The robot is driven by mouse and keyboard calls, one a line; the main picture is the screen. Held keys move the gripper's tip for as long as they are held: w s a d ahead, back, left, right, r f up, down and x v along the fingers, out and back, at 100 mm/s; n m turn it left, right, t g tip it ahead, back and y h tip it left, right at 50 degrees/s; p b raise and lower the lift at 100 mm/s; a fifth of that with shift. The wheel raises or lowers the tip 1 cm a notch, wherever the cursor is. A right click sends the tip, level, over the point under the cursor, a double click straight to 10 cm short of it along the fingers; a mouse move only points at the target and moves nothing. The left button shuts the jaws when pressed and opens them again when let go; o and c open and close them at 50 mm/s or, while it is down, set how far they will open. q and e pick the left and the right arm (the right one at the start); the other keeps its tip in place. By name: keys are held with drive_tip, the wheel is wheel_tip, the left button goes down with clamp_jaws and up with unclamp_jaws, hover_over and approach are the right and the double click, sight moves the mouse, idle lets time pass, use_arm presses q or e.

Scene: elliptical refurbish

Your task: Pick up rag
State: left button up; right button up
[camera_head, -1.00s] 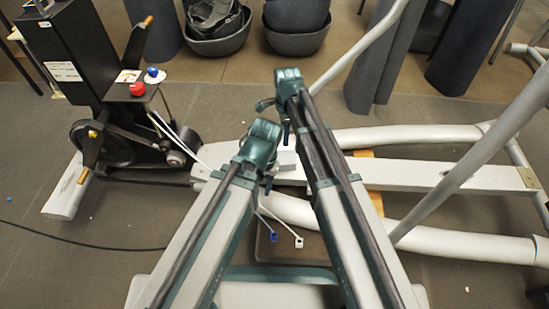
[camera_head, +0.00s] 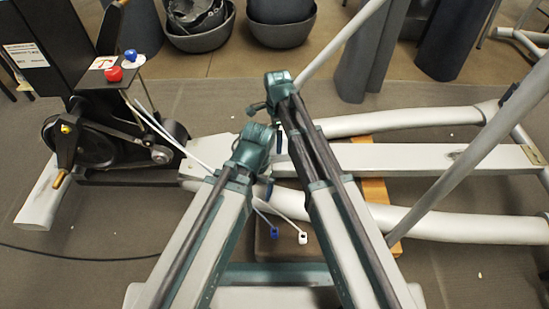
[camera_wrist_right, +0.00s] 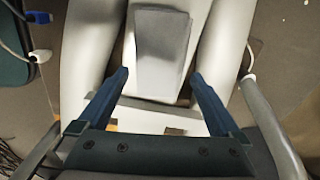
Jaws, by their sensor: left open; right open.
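A grey, flat rectangular piece that looks like the rag (camera_wrist_right: 162,50) lies on the pale beam in the right wrist view, just beyond my right fingertips. My right gripper (camera_wrist_right: 159,76) is open and empty, its two blue fingers spread on either side of the beam, short of the piece. In the head view my arms largely cover that part of the beam, and I cannot make out the rag clearly. My left gripper (camera_head: 268,188) is open near the beam's near side, mostly hidden behind its own wrist. I see nothing in it.
The elliptical's white frame (camera_head: 440,157) stretches to the right, with tubes and a slanted pole (camera_head: 470,160). The black drive unit (camera_head: 85,145) with a red knob (camera_head: 114,73) stands left. Grey bins (camera_head: 280,22) stand behind. A black cable (camera_head: 80,257) crosses the floor.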

sight(274, 148)
drive_tip(key=shift+f, duration=0.3)
drive_tip(key=f+b, duration=0.3)
drive_tip(key=a+f+b, duration=0.1)
drive_tip(key=f+b, duration=0.1)
drive_tip(key=shift+s+f, duration=0.1)
drive_tip(key=shift+s, duration=0.1)
drive_tip(key=c, duration=1.1)
drive_tip(key=shift+r, duration=0.25)
drive_tip(key=shift+c, duration=0.2)
wheel_tip(274, 148, up, 10)
drive_tip(key=p, duration=1)
drive_tip(key=shift+f, duration=0.1)
